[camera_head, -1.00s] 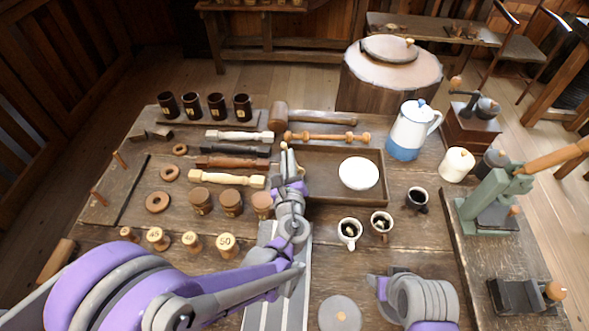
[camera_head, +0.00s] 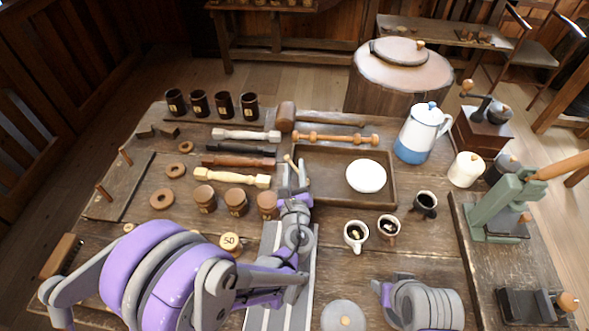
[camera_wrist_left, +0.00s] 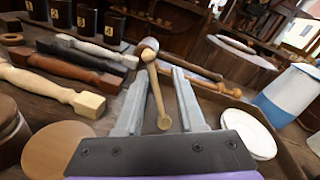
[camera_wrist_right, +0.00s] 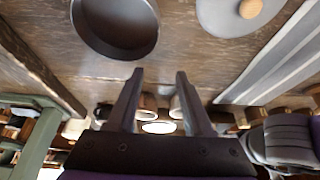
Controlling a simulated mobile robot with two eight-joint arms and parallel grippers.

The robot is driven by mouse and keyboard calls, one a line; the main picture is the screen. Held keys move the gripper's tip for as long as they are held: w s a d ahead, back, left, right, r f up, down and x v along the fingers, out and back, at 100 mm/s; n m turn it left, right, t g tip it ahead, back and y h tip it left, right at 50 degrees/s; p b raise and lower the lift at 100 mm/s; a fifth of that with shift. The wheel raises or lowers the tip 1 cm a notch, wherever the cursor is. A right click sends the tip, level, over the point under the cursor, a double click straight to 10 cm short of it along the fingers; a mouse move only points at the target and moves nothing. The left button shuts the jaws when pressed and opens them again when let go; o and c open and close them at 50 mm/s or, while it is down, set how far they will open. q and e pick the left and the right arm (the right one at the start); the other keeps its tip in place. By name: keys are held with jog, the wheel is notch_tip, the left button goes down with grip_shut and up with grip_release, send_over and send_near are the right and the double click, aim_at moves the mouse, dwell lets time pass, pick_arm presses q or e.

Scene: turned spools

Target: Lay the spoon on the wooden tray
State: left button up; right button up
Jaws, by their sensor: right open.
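The wooden spoon (camera_wrist_left: 157,95) shows between the fingers of my left gripper (camera_wrist_left: 158,72) in the left wrist view, with a gap on both sides. In the head view the spoon (camera_head: 290,161) is at the left end of the wooden tray (camera_head: 345,204), its handle toward the tray's far left corner. I cannot tell whether its handle rests on the rim. My left gripper (camera_head: 291,174) is open around it, low at the tray's left edge. My right gripper (camera_wrist_right: 160,74) is open and empty at the front right of the table.
A white dish (camera_head: 366,176) sits in the tray's right part. A mallet (camera_head: 287,117) and a turned spindle (camera_head: 337,139) lie behind the tray. Cups (camera_head: 356,235) stand in front, and a blue-white pot (camera_head: 418,136) is at the right. Wooden jars (camera_head: 236,201) stand close left.

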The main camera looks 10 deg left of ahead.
pick_arm(q)
jog(key=shift+r, duration=0.1)
jog(key=s+d, duration=0.1)
jog(key=s, duration=1.1)
jog(key=shift+d+r, duration=0.25)
jog(key=shift+r, duration=0.2)
